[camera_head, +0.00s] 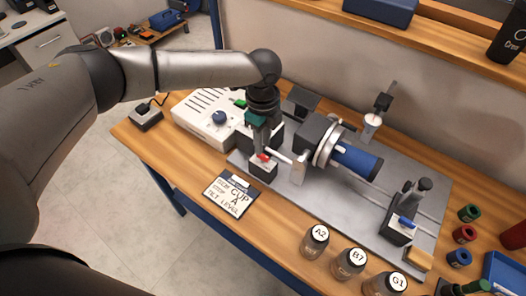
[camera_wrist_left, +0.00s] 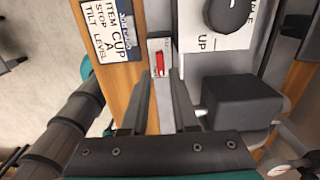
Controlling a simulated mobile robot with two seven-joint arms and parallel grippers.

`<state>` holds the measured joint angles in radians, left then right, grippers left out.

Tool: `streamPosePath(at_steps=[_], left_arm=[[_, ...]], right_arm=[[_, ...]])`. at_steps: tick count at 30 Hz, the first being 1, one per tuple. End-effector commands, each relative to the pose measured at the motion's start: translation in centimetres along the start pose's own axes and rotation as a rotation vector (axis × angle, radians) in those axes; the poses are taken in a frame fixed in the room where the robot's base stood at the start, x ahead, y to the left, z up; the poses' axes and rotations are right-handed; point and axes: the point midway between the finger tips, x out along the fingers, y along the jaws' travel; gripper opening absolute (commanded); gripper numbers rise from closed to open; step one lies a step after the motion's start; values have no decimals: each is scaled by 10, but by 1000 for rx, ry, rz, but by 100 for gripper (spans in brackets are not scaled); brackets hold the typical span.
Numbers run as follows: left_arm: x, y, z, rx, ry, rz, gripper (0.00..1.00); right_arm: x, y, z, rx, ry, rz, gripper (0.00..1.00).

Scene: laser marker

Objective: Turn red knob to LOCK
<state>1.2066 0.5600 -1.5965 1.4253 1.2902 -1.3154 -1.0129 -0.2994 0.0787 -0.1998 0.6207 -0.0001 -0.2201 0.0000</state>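The red knob (camera_head: 263,157) is a small lever on a light block at the near-left edge of the grey machine plate. It also shows in the left wrist view (camera_wrist_left: 160,64), lying lengthwise on its white face. My left gripper (camera_head: 261,143) hangs down over it, with its fingertips (camera_wrist_left: 160,82) close to the knob. The two fingers are apart, one on each side of the knob's line, with a gap between them. I cannot tell whether either touches the knob. Lettering around the knob is too small to read. My right gripper is not in view.
A white control box (camera_head: 206,117) with a dark round dial stands left of the gripper. A card (camera_head: 230,193) lies in front. The chuck with a blue cylinder (camera_head: 355,161) stands to the right. Several lidded jars (camera_head: 315,241) line the near table edge.

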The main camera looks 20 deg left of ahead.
Motion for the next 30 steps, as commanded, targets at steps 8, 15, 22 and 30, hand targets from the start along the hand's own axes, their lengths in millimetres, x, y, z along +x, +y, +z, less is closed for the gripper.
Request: streamPosePath(at_steps=[8,15,22,30], left_arm=[[38,0,-1,0,1,0,28],[44,-1,0,0,1,-2,28],[43,0,-1,0,1,-1,18],[43,0,0,-1,1,-1,0]], right_arm=[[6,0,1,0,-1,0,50],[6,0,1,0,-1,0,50],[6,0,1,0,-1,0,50],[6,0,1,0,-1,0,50]])
